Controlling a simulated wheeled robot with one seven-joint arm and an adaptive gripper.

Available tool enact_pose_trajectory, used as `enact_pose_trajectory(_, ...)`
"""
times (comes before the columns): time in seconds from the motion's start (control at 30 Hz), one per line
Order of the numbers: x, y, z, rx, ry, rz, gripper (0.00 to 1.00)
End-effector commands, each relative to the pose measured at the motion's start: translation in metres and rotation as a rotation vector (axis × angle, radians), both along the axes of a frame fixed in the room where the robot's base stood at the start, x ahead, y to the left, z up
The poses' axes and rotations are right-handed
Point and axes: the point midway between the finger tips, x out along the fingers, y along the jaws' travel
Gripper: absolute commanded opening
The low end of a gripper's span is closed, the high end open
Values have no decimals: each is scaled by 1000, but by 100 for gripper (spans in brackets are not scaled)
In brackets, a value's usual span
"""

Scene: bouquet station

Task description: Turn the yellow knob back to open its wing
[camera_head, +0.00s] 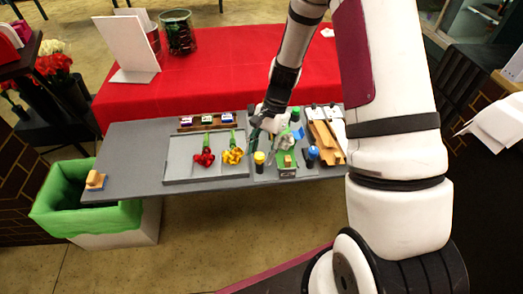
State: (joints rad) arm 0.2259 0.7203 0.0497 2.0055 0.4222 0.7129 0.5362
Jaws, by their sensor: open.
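The yellow knob (259,157) stands near the front edge of the grey table, right of the yellow flower. My gripper (256,133) is just above and behind the knob in the picture, apart from it as far as I can tell. It is small here, but its jaws look open and empty.
A red flower (204,158) and a yellow flower (232,156) lie on a grey tray (180,166) at left. Wooden troughs (327,145) lie at right. A sponge-topped block (95,180) sits at the left end. A green-lined bin (75,215) stands below it.

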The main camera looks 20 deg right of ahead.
Motion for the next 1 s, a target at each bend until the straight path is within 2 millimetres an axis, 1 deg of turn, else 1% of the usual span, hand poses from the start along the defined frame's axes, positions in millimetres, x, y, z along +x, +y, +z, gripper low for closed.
enact_pose_trajectory(0.13, 0, 0, 0, 0, 0, 0, 46)
enact_pose_trajectory(0.17, 0, 0, 0, 0, 0, 0, 44)
enact_pose_trajectory(0.2, 0, 0, 0, 0, 0, 0, 35)
enact_pose_trajectory(0.27, 0, 0, 0, 0, 0, 1, 21)
enact_pose_trajectory(0.3, 0, 0, 0, 0, 0, 0, 12)
enact_pose_trajectory(0.37, 0, 0, 0, 0, 0, 0, 0)
enact_pose_trajectory(0.73, 1, 0, 0, -1, 0, 41, 0)
enact_pose_trajectory(0.87, 2, 1, 0, -1, -1, 104, 0)
enact_pose_trajectory(1.0, 3, 1, 0, -1, -2, 203, 0)
